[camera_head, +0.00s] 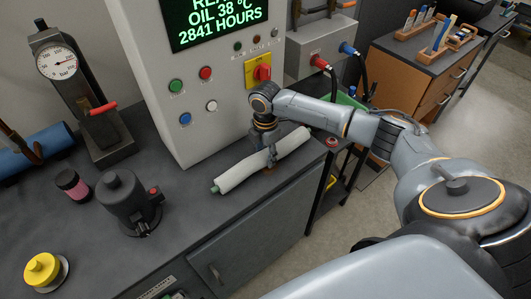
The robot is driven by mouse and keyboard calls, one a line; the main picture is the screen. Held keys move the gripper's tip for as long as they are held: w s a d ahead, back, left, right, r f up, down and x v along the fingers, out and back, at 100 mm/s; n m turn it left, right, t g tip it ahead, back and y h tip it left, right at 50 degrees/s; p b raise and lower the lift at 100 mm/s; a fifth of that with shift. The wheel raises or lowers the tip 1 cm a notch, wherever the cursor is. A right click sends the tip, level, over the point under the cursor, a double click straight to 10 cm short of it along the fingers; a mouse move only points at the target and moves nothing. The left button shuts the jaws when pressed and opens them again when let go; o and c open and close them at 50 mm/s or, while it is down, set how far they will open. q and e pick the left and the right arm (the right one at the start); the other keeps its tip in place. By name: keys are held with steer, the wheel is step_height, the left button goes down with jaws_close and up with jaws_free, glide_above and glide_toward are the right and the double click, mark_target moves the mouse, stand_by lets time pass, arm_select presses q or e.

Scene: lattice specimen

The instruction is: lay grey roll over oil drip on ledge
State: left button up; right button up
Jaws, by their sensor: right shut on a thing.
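The roll (238,172), pale grey to white with a green end, lies at a slant along the front part of the dark ledge (190,228). My right gripper (272,157) reaches down from above and is shut on the roll right of its middle. The roll looks close to the ledge; I cannot tell whether it touches it all along. A small brown patch (278,184) shows at the roll's front side below the gripper; it may be the oil drip, partly hidden by the roll. My left gripper is not in view.
A control cabinet (150,75) with buttons and a screen stands behind the roll. A dark pump-like device (125,200), a pink-banded jar (72,184), a yellow-capped item (42,269) and a gauge stand (82,85) occupy the left. The ledge's front edge is near the roll.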

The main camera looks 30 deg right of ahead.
mark_target(265, 153)
steer(key=o, duration=1.3)
steer(key=shift+o, duration=0.2)
step_height(265, 153, up, 12)
